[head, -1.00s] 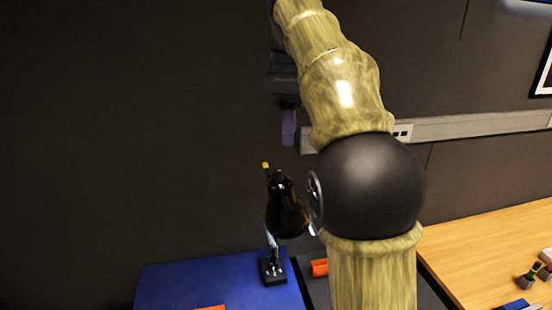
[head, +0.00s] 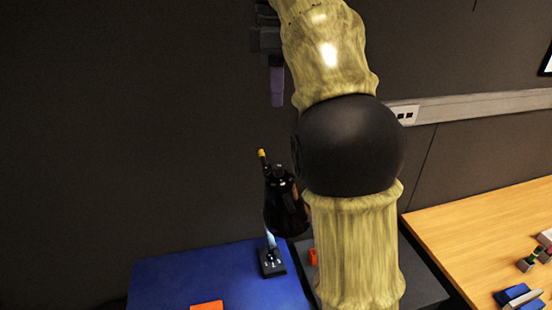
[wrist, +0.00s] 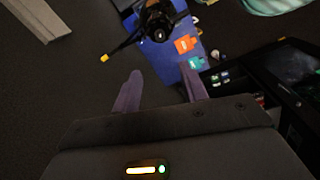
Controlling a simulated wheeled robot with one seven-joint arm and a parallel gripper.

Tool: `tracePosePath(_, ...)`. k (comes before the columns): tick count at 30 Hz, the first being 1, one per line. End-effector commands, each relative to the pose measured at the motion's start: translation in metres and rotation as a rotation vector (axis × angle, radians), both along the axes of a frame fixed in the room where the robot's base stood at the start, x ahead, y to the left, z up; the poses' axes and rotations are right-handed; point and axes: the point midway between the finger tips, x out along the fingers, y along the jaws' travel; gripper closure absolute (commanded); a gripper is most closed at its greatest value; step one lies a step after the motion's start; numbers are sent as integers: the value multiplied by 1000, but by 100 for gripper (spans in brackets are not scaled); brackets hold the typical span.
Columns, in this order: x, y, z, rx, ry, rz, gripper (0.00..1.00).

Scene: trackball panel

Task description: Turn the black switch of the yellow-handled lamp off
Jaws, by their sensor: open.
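The lamp (head: 287,212) is black with a short yellow handle (head: 262,155) sticking up from its shade. It stands on a small dark base (head: 271,262) on a blue surface (head: 200,270). In the wrist view the lamp (wrist: 157,22) is at the top, with its yellow handle (wrist: 104,58) pointing left. I cannot make out the black switch clearly in either view. My gripper (head: 277,85) is above the lamp in the head view, showing one purple finger. In the wrist view my gripper (wrist: 161,88) has its two purple fingers spread, with nothing between them.
An orange piece (head: 207,305) lies on the blue surface; the wrist view also shows a teal piece (wrist: 195,63) there. A wooden table (head: 490,230) with small objects is at right. A socket strip (head: 470,108) runs along the dark wall. My arm hides the middle.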

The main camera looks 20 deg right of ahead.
Motion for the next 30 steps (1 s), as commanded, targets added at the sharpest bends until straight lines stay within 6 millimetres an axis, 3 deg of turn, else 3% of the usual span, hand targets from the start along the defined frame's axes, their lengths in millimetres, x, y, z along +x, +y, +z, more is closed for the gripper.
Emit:
tracePosePath(8,0,-1,-10,0,1,-1,57)
tracePosePath(30,4,0,-107,0,2,3,57)
